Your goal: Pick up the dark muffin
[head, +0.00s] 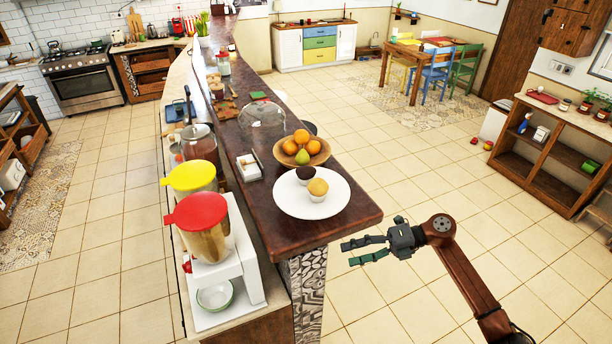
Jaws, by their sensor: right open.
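The dark muffin (305,174) sits on a round white plate (290,205) near the front end of the dark wooden counter (262,222). A lighter muffin (317,189) stands just in front of it on the same plate and hides part of its lower side. My right gripper (345,254) is open and empty. It is beyond the right edge of the counter, to the right of and in front of the plate, with its fingers pointing left. My left gripper is not in view.
A wooden fruit bowl (301,158) with oranges and a pear stands right behind the plate. A glass dome (262,118) is farther back. A small white box (248,167) lies left of the plate. A machine with red (196,211) and yellow lids stands left. Tiled floor at right is clear.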

